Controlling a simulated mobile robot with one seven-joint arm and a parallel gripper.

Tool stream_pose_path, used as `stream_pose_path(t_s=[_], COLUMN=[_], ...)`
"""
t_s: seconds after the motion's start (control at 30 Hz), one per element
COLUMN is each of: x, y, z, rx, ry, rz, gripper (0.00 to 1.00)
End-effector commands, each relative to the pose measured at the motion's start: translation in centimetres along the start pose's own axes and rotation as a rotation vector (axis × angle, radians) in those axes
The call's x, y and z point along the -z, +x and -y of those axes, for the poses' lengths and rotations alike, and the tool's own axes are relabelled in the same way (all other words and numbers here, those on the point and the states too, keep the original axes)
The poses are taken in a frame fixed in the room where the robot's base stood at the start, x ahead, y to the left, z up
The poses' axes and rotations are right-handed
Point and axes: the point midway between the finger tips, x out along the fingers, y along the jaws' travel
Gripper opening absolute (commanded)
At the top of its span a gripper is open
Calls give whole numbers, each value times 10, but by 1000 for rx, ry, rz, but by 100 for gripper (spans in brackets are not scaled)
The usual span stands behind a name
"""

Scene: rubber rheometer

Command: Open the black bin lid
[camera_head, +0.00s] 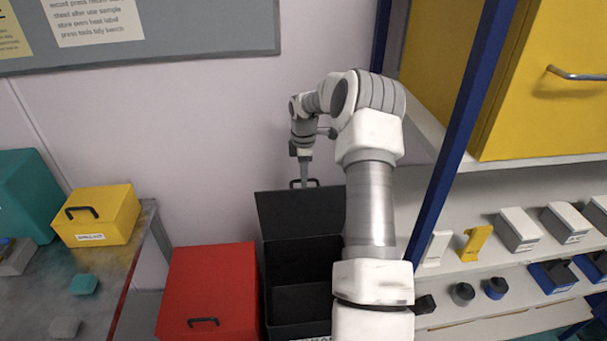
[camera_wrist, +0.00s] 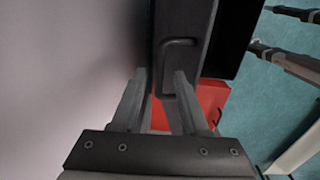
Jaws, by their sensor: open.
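The black bin (camera_head: 303,275) stands on the floor against the wall, beside the red bin. Its lid (camera_head: 300,212) is raised, standing up at the back, and the dark interior shows. The lid's handle (camera_head: 304,183) is at the upper edge of the raised lid. My gripper (camera_head: 306,178) is at that upper edge, pointing down by the handle. In the wrist view my gripper (camera_wrist: 160,75) has its two fingers apart, with the black lid (camera_wrist: 187,22) and its handle (camera_wrist: 181,68) just past the fingertips. Whether a finger touches the handle I cannot tell.
A red bin (camera_head: 208,295) with a shut lid stands to the left. A metal table (camera_head: 110,275) with a yellow box (camera_head: 97,216) is further left. A blue post (camera_head: 455,125) and shelves with small boxes (camera_head: 518,230) stand close on the right.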

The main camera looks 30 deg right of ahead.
Motion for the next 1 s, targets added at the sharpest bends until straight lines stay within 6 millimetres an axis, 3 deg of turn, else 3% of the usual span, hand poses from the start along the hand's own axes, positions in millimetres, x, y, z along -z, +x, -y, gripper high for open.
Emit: stream_pose_path(t_s=[0.03, 0.3, 1.0], x=[0, 0, 0], y=[0, 0, -1], z=[0, 0, 0], rx=[0, 0, -1], ry=[0, 0, 0], rz=[0, 0, 0], gripper=[44, 0, 0])
